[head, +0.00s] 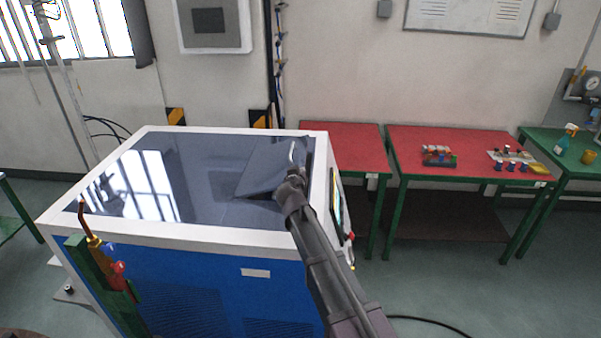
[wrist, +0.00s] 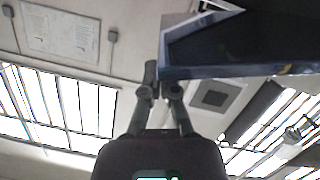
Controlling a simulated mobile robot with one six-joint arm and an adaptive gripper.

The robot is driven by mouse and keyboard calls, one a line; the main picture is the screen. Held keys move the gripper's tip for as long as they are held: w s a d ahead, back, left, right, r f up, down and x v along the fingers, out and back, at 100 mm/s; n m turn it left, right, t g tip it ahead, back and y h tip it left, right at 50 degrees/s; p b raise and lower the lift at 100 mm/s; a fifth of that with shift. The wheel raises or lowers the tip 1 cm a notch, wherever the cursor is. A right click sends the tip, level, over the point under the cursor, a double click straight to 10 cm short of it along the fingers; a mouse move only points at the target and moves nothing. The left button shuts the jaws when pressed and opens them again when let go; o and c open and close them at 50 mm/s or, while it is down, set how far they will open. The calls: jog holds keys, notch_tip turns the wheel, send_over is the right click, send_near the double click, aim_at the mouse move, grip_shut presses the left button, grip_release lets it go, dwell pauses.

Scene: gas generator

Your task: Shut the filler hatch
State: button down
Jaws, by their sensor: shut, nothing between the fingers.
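The filler hatch (head: 268,175) is a dark panel at the right end of the generator's dark top in the head view. It looks raised and tilted above the top, standing partly open. In the wrist view the hatch (wrist: 245,45) is a dark slab with a bluish-grey edge at upper right. My gripper (head: 294,174) is at the hatch's right side in the head view. In the wrist view my gripper (wrist: 162,82) has its fingers together, empty, right by the hatch's left corner. I cannot tell whether they touch it.
The generator's white top frame (head: 190,228) surrounds the dark top, with a control screen (head: 337,203) on its right side. Red-topped benches (head: 455,142) stand at right. A green post with a copper pipe (head: 93,240) stands at front left.

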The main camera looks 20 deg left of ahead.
jog(key=shift+s+a+r+p, duration=0.1)
jog(key=shift+a+r+p, duration=0.15)
jog(key=shift+r+p, duration=0.6)
jog(key=shift+a+r+p, duration=0.25)
jog(key=shift+r+p, duration=0.45)
jog(key=shift+r, duration=0.15)
jog(key=p+v, duration=0.2)
jog(key=v, duration=0.8)
jog(key=shift+a, duration=0.2)
jog(key=shift+s, duration=0.1)
